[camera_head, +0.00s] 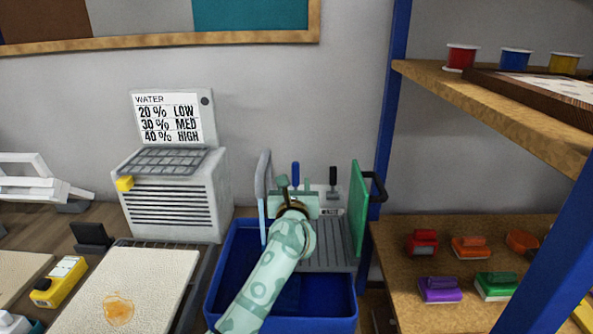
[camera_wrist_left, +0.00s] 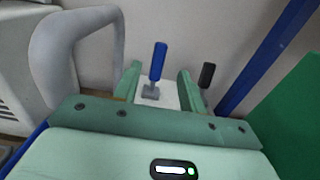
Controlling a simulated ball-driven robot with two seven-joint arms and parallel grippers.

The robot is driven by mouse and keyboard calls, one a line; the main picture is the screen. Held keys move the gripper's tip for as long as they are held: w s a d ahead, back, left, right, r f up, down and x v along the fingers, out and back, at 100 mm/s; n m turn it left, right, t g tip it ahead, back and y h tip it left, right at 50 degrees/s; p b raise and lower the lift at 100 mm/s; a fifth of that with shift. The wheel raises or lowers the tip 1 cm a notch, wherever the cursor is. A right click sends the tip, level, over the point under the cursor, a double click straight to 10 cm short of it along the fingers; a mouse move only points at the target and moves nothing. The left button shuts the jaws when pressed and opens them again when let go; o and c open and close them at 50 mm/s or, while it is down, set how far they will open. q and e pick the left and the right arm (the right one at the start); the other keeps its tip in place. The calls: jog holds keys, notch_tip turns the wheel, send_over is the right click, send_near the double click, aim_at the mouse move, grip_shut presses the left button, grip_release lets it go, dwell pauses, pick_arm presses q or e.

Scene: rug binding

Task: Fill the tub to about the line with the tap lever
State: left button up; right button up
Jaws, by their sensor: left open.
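The blue tub (camera_head: 330,300) stands at the lower middle of the head view; my left arm covers part of its inside. I cannot make out a fill line or a water level. A lever with a blue handle (camera_head: 295,170) stands upright behind it, also in the left wrist view (camera_wrist_left: 158,62). A black-handled lever (camera_head: 333,178) stands to its right (camera_wrist_left: 207,74). A grey curved spout (camera_wrist_left: 88,45) is at the left. A pale blue strip (camera_head: 262,218) shows below it; I cannot tell if it is water. My left gripper (camera_wrist_left: 156,84) is open, the blue lever appearing between its fingers; contact is unclear.
A green panel (camera_head: 358,208) stands upright right of the levers. A grey box with a WATER sign (camera_head: 170,118) stands left. A blue post (camera_head: 392,90) and a shelf with coloured blocks (camera_head: 440,290) are at the right. A cream board (camera_head: 125,290) lies left.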

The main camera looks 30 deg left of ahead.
aim_at(295, 170)
pick_arm(q)
jog(key=b+x, duration=0.1)
jog(key=x, duration=0.2)
jog(key=b+x, duration=0.1)
jog(key=x, duration=0.3)
jog(key=b+x, duration=0.1)
jog(key=x, duration=0.2)
jog(key=shift+w+a+f+b, duration=0.15)
jog(key=shift+w+f+b, duration=0.1)
jog(key=shift+f+b, duration=0.1)
jog(key=shift+w+a+r, duration=0.1)
jog(key=shift+w+r, duration=0.1)
jog(key=shift+w, duration=0.05)
pick_arm(e)
jog(key=f, duration=0.2)
jog(key=s+f, duration=0.1)
jog(key=f, duration=0.1)
jog(key=shift+a, duration=0.25)
